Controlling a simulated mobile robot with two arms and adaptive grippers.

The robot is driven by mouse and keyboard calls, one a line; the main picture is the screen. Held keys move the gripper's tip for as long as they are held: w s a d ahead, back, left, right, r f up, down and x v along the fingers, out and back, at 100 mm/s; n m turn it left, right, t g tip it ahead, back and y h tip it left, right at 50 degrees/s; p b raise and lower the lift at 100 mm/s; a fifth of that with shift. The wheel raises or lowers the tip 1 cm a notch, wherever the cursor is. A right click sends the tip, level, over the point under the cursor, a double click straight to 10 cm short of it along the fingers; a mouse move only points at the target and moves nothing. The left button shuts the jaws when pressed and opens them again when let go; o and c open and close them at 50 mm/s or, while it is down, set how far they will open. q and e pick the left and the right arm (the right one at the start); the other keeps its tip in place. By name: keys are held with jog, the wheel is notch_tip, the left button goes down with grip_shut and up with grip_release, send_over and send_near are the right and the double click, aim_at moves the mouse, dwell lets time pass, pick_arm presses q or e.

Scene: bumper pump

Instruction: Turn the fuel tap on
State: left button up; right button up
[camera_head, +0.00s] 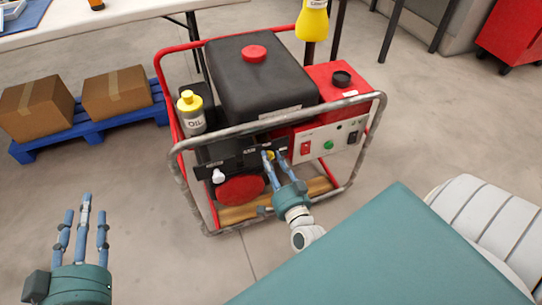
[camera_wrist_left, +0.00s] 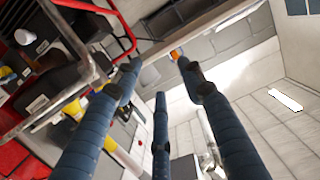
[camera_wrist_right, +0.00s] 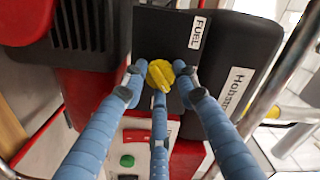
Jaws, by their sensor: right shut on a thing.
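The fuel tap is a yellow knob (camera_wrist_right: 160,76) on a black panel below the FUEL label (camera_wrist_right: 197,32) in the right wrist view. My right gripper (camera_wrist_right: 158,82) has its blue fingers shut around this knob. In the head view my right gripper (camera_head: 272,158) reaches through the front of the generator's frame, and only a bit of the yellow tap (camera_head: 270,155) shows between the fingers. My left gripper (camera_head: 85,215) is open and empty at the lower left of the head view, away from the generator (camera_head: 260,75).
A grey tube frame (camera_head: 277,122) surrounds the generator's front, close to my right gripper. An oil bottle (camera_head: 191,113) stands at its left, and a yellow bottle (camera_head: 312,20) is behind it. Cardboard boxes (camera_head: 37,108) sit on a blue pallet (camera_head: 90,130). The floor around my left gripper is clear.

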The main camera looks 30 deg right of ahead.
jog(key=shift+w+d+r+m, duration=0.1)
jog(key=shift+d+r+m, duration=0.1)
jog(key=shift+m, duration=0.3)
jog(key=shift+d+r+m, duration=0.1)
jog(key=shift+r+m, duration=0.1)
jog(key=shift+m, duration=1.2)
jog(key=m, duration=0.2)
jog(key=shift+f+m, duration=0.1)
jog(key=shift+m, duration=0.2)
pick_arm(q)
jog(key=shift+w+d+r+t, duration=0.1)
jog(key=shift+r+t, duration=0.15)
jog(key=shift+r, duration=0.35)
jog(key=shift+w+d+r+t, duration=0.1)
jog(key=shift+r+t, duration=0.15)
jog(key=shift+r, duration=0.35)
pick_arm(e)
jog(key=shift+d+m, duration=0.1)
jog(key=shift+m, duration=0.5)
jog(key=shift+f, duration=0.1)
jog(key=o, duration=1.1)
jog(key=shift+f, duration=0.1)
pick_arm(q)
jog(key=shift+s+f, duration=0.1)
jog(key=shift+f, duration=0.05)
pick_arm(e)
jog(key=shift+o, duration=0.2)
jog(key=v, duration=1.2)
